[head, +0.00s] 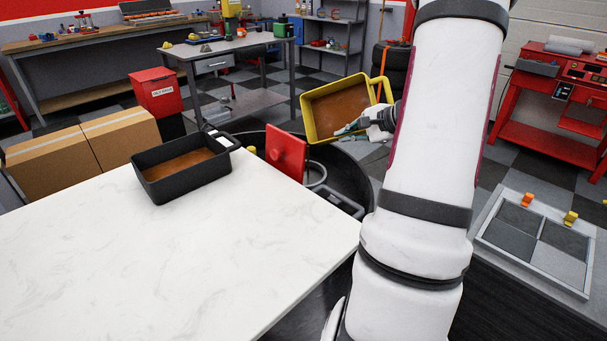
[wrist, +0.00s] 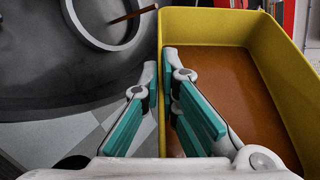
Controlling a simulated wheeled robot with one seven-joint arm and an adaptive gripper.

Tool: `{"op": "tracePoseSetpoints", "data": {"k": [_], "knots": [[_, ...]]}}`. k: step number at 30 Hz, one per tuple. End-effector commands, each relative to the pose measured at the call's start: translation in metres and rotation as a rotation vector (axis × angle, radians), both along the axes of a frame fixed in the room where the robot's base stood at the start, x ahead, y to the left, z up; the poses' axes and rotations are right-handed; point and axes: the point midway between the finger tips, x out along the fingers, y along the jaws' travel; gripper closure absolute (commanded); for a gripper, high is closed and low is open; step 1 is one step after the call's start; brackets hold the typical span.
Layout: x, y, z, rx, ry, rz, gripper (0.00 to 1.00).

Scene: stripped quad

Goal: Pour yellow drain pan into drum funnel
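The yellow drain pan (head: 311,117) is held in the air over the dark drum funnel (head: 352,172), tilted, with brown liquid (head: 345,103) inside. My gripper (head: 347,130) is shut on the pan's side wall. In the wrist view the gripper (wrist: 161,65) has one finger outside the wall and one inside the yellow drain pan (wrist: 205,22). The drum funnel (wrist: 45,75) lies below and left there, with a pale ring (wrist: 76,22) in it. A thin brown streak (wrist: 132,15) shows over that ring, perhaps liquid. My arm hides part of the funnel.
A black pan (head: 165,185) with brown liquid stands on the white table (head: 190,265). A red lid (head: 286,154) stands upright by the funnel. Cardboard boxes (head: 75,160) and a red bin (head: 158,92) are at left. A grey tray (head: 535,240) is at right.

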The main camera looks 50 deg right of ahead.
Motion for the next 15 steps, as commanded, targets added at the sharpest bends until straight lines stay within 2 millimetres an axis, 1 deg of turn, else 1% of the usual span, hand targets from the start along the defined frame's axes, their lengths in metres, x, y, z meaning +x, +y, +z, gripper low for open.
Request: {"op": "tracePoseSetpoints", "data": {"k": [15], "knots": [[0.0, 0.0021, 0.0013, -0.054, -0.01, -0.001, 1.0]]}}
